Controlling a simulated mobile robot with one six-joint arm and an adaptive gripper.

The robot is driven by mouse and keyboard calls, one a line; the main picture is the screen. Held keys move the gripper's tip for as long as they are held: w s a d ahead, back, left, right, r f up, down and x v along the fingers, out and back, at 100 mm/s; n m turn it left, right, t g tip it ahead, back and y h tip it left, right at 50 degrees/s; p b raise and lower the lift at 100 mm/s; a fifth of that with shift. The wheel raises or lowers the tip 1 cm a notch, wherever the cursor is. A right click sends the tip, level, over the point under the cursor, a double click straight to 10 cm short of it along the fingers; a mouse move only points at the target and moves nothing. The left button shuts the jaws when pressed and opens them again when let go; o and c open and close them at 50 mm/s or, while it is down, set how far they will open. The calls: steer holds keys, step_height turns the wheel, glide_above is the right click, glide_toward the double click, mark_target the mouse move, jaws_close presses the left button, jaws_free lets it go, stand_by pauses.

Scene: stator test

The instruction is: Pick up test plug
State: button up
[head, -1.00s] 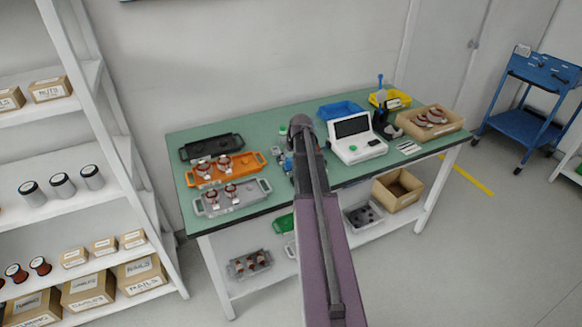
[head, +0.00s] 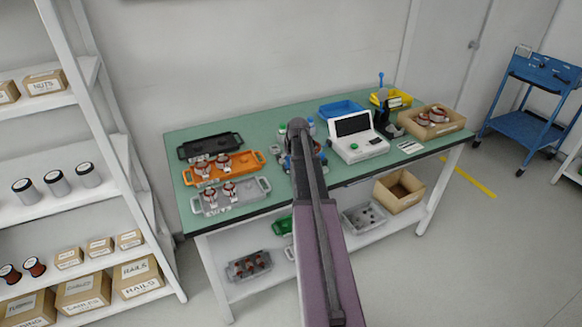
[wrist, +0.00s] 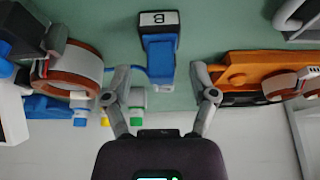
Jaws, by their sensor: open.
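In the wrist view a blue block with a grey back part (wrist: 160,55) lies on the green table top, with a white label marked B behind it. It looks like the test plug, though I cannot be sure. My gripper (wrist: 161,72) is open, one finger on each side of the block's near end, and I see no contact. A thin blue cable seems to run left from the block. In the head view my own arm hides the gripper and the block.
A stator with a copper-coloured ring (wrist: 75,68) is close to the left finger. An orange tray (wrist: 238,72) is close to the right finger. In the head view, a white tester with a dark screen (head: 362,148) and a cardboard box of stators (head: 450,124) stand further right on the green table (head: 260,125).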

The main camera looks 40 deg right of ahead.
steer(key=shift+w+f, duration=0.2)
steer(key=shift+f, duration=0.25)
stand_by(0.3)
jaws_close()
